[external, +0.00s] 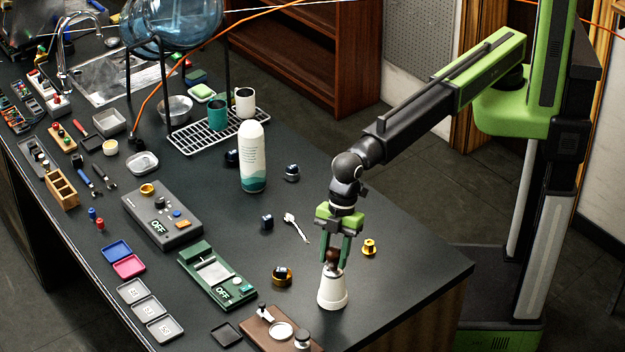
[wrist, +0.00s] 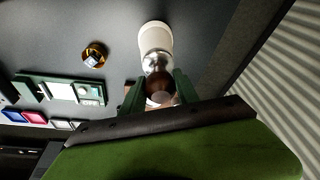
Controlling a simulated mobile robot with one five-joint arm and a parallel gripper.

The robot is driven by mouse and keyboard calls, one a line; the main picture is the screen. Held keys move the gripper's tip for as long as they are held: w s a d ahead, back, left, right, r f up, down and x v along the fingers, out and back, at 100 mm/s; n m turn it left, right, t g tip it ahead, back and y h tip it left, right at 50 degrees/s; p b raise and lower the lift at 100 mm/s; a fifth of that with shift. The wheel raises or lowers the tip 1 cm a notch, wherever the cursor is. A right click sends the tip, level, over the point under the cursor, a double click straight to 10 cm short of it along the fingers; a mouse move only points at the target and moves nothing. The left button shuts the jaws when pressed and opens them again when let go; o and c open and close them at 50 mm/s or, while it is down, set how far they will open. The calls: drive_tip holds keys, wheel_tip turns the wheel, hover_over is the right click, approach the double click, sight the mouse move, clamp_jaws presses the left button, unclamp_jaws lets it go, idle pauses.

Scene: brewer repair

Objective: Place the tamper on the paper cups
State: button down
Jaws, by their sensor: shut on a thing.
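The stack of paper cups (external: 332,291) is white and stands upside down near the right front part of the dark counter. It also shows in the wrist view (wrist: 156,37). The tamper (external: 334,258) has a brown handle and a silver metal base; in the wrist view its metal part (wrist: 157,66) lies right at the narrow end of the cups. My gripper (external: 334,250) is shut on the tamper's handle, directly above the cups, pointing down. The tamper looks upright, with its base at or just over the top of the cups; I cannot tell whether they touch.
A brown-and-black round part (external: 282,276) stands left of the cups. A green scale (external: 217,275) lies farther left, and a brown tray (external: 262,330) is in front. A small brass part (external: 369,247) is to the right. A tall white bottle (external: 253,158) stands behind.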

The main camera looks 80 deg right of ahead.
drive_tip(key=shift+d+r, duration=0.1)
drive_tip(key=shift+r, duration=0.1)
drive_tip(key=shift+f, duration=0.25)
drive_tip(key=c, duration=0.9)
unclamp_jaws()
drive_tip(key=shift+r, duration=0.1)
drive_tip(key=p+v, duration=1.1)
drive_tip(key=v, duration=0.1)
drive_tip(key=shift+r+p, duration=0.2)
drive_tip(key=shift+p, duration=0.2)
